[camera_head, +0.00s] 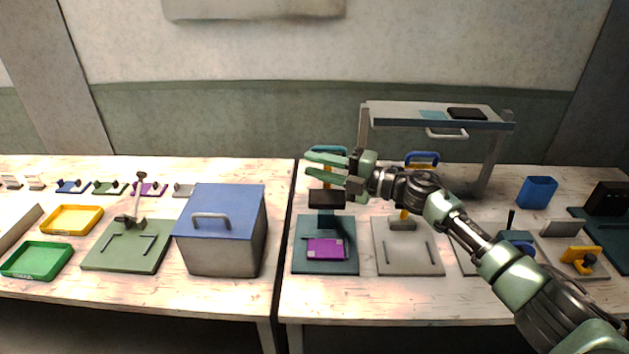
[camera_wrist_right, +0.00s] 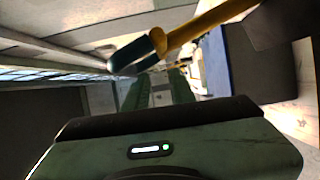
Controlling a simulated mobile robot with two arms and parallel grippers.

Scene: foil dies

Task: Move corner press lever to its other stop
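Two presses with yellow levers stand on the right table; I cannot tell which is the corner press. The teal press (camera_head: 348,262) has a lever with a teal handle (camera_head: 329,149), which stands upright. The grey press (camera_head: 408,262) has a lever with a blue handle (camera_head: 423,155), partly hidden by my right arm. My right gripper (camera_head: 311,163) points left, its green fingers apart, overlapping the teal-handled lever; contact cannot be told. In the right wrist view, a yellow lever with a dark teal handle (camera_wrist_right: 136,53) crosses above the fingers (camera_wrist_right: 160,88). My left gripper is out of view.
A purple plate (camera_head: 325,248) lies on the teal press base. A grey shelf (camera_head: 385,121) stands behind my right arm. A blue cup (camera_head: 537,192) and other fixtures are at right. A blue-lidded box (camera_head: 225,245), a green press (camera_head: 128,258) and trays fill the left table.

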